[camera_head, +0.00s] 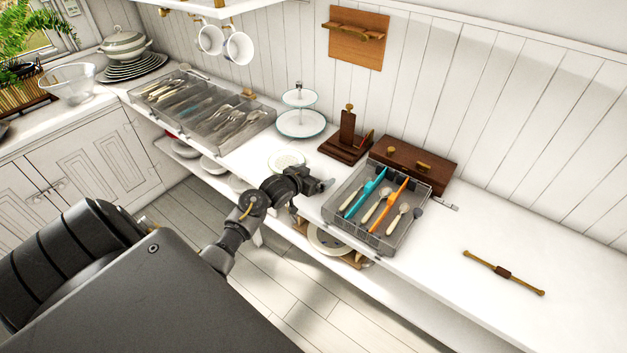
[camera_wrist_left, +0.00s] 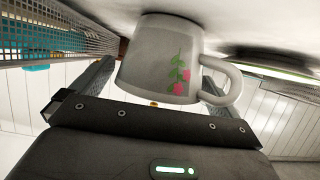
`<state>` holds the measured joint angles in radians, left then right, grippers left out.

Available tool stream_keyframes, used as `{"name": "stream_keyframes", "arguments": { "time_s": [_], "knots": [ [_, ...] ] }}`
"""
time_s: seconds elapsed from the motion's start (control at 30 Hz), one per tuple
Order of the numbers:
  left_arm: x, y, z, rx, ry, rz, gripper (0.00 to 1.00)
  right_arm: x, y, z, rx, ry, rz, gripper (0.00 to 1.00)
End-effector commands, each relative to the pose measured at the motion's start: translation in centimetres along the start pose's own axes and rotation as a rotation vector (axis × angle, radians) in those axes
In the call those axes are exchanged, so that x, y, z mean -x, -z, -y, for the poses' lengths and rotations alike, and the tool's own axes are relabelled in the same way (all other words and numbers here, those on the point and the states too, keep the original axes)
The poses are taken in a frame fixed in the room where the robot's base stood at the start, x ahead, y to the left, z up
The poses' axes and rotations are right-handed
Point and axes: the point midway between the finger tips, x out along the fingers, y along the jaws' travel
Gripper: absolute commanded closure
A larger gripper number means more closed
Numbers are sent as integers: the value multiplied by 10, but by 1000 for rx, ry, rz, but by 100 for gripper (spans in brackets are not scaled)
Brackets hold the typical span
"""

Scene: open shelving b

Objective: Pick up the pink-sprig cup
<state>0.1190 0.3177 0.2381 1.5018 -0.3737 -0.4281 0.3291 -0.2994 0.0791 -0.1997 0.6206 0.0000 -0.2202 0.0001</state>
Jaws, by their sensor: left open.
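The pink-sprig cup (camera_wrist_left: 163,60) is white with pink flowers and green leaves, its handle on the right in the left wrist view. That view is upside down: the cup stands upright on the white counter. My left gripper (camera_head: 318,184) is open, low at the counter's front edge, left of the cutlery tray in the head view. In the wrist view its fingers lie either side of the cup; I cannot tell whether they touch it. In the head view the cup is not distinguishable, likely hidden by the gripper. My right gripper is not in view.
A grey mesh cutlery tray (camera_head: 408,239) stands just right of the gripper. A saucer (camera_head: 286,160) and a two-tier stand (camera_head: 302,123) are behind it. A brown box (camera_head: 415,160) is behind the tray. Plates sit on the lower shelf. Counter on the right is mostly clear.

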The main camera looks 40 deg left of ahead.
Motion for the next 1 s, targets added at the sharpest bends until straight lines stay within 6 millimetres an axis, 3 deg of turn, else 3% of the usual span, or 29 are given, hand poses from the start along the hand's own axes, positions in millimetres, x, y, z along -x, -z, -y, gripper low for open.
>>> {"name": "stream_keyframes", "arguments": {
  "time_s": [0.2, 0.53, 0.87, 1.0],
  "knots": [
    [-1, 0, 0, 0, 0, 0, 1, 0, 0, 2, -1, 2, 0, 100],
    [0, 0, 0, 0, 1, 0, 44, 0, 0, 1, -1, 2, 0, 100],
    [1, 3, 1, -1, 1, -1, 45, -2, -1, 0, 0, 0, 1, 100],
    [5, 14, 1, -1, 2, -4, 45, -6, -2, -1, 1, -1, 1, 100]
  ]
}}
